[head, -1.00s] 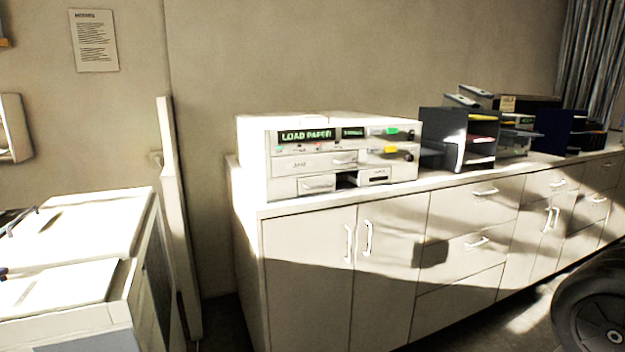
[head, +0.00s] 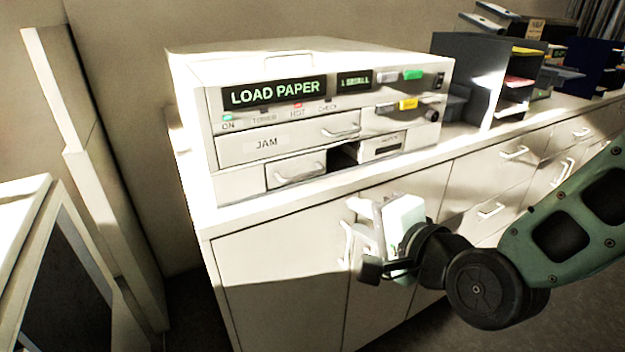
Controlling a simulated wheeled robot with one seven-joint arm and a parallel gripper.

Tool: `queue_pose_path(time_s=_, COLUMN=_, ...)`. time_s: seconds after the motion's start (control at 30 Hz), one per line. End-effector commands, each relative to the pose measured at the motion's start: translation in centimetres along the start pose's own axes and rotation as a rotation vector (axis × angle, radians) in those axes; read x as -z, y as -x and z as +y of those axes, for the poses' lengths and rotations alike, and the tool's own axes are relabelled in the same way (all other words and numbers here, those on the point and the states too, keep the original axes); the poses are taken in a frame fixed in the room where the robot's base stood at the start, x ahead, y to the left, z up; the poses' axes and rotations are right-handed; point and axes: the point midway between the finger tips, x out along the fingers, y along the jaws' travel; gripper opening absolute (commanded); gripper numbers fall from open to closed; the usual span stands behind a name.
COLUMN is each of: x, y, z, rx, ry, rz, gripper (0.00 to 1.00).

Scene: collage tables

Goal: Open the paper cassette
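The cream machine (head: 190,110) stands on the counter, its display (head: 274,92) reading LOAD PAPER. Right of the small drawer are a dark opening and a front (head: 382,147) whose small label I cannot read. I cannot tell for certain which front is the paper cassette. My gripper (head: 366,240) is below and in front of the counter edge, apart from the machine. Its finger gap is unclear; I see nothing held.
The counter (head: 225,218) has cabinet doors and drawers with protruding handles below its top, close behind my gripper. A dark paper sorter (head: 468,70) stands right of the machine. A pale panel (head: 85,165) and a cabinet (head: 25,220) stand at left.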

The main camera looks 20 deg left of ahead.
Motion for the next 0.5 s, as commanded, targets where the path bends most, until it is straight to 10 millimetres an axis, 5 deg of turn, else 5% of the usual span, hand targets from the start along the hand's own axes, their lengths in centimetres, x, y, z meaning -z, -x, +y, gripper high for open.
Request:
queue_pose_path(time_s=0.27, x=0.6, y=-1.5, z=-1.3, rx=0.08, ry=-0.1, rz=0.032, gripper=0.33)
queue_pose_path(time_s=0.5, x=0.7, y=-5.9, z=-1.7, rx=0.077, ry=-0.098, rz=0.031, gripper=0.33)
